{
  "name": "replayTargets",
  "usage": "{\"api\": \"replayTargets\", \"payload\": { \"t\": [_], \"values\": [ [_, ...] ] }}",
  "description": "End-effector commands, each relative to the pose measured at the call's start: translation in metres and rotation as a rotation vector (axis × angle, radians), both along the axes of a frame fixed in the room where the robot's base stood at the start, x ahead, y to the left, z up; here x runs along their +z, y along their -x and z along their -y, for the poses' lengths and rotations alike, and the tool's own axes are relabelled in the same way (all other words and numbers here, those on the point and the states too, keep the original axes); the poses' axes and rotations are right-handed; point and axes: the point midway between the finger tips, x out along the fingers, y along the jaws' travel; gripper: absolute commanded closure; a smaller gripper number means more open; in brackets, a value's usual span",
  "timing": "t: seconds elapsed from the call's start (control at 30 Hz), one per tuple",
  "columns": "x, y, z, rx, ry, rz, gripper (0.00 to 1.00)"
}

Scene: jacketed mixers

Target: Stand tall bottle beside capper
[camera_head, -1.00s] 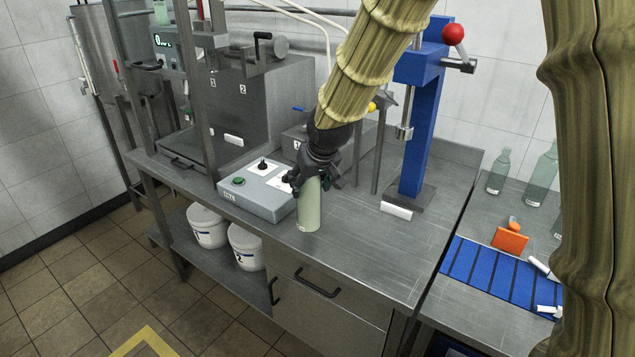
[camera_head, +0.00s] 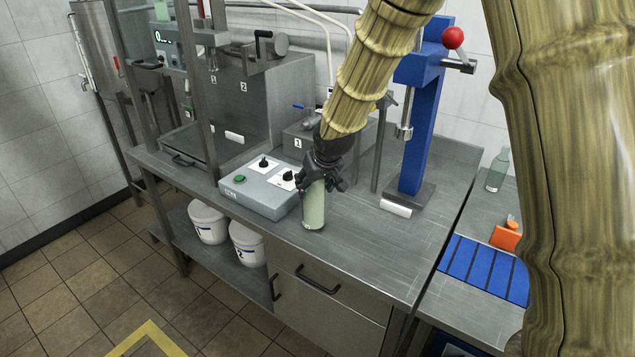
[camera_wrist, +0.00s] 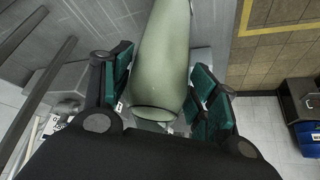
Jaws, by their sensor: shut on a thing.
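A tall pale green bottle (camera_head: 313,207) is upright at the front of the steel bench, right of the grey control box. My gripper (camera_head: 318,182) is shut around its upper part from above. In the wrist view the bottle (camera_wrist: 160,60) lies between the two green-padded fingers (camera_wrist: 165,90). I cannot tell whether its base touches the bench. The blue capper (camera_head: 421,130), a press with a red ball knob, stands to the right and behind the bottle, with bare bench between them.
The control box (camera_head: 262,188) with a green button is close on the bottle's left. A lower right-hand table holds a blue slatted mat (camera_head: 484,270), an orange block (camera_head: 505,236) and a glass bottle (camera_head: 498,170).

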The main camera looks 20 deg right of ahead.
Motion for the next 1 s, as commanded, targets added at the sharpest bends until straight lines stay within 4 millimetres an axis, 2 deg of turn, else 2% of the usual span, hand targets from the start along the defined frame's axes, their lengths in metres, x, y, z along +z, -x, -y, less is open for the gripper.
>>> {"api": "replayTargets", "payload": {
  "t": [0.3, 0.33, 0.43, 0.77, 1.0],
  "values": [
    [-0.001, -0.001, 0.0, 0.0, 0.0, 0.003, 1.0],
    [-0.002, 0.0, 0.0, 0.0, 0.0, 0.0, 0.39],
    [-0.002, 0.0, 0.0, -0.001, 0.0, 0.0, 0.21],
    [-0.001, 0.0, 0.0, -0.001, 0.0, 0.0, 0.19],
    [0.011, 0.005, 0.001, -0.001, 0.0, 0.002, 0.19]
  ]
}}
